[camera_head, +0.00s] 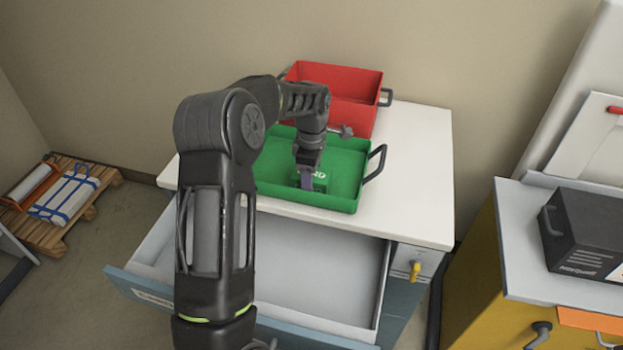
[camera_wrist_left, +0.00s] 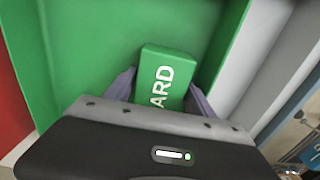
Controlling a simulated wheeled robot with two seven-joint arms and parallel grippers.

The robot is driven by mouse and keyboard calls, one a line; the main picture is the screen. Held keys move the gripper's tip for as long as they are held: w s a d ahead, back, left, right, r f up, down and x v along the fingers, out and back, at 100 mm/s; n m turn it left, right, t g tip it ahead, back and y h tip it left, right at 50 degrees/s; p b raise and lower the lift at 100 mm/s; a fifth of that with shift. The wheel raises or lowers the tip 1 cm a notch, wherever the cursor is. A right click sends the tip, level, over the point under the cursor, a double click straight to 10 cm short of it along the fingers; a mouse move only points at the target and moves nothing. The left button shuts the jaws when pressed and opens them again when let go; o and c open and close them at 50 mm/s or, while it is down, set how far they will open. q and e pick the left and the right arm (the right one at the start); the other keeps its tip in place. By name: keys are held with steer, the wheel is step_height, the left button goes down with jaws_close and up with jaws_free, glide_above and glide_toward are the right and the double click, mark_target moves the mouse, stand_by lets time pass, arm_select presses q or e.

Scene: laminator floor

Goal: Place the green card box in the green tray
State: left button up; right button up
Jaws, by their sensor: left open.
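The green tray (camera_head: 345,160) stands on the white top of a drawer cabinet, its dark handle to the right. The green card box (camera_head: 320,181), with white lettering, is inside the tray near its front side. In the left wrist view the box (camera_wrist_left: 166,75) lies between the two fingers of my left gripper (camera_wrist_left: 160,88). The jaws are open, with a finger on each side of the box. In the head view my left gripper (camera_head: 307,180) reaches down into the tray, and my arm hides the tray's left part. My right gripper is not in view.
A red tray (camera_head: 358,108) stands behind the green one. Below the cabinet top (camera_head: 420,190) a drawer (camera_head: 310,270) is pulled open and looks empty where visible. A dark machine (camera_head: 590,235) sits on a yellow cabinet at right. A pallet (camera_head: 60,220) lies at left.

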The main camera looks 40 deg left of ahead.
arm_select(q)
step_height(320, 180, up, 12)
steer(key=b, duration=0.1)
stand_by(0.4)
stand_by(0.7)
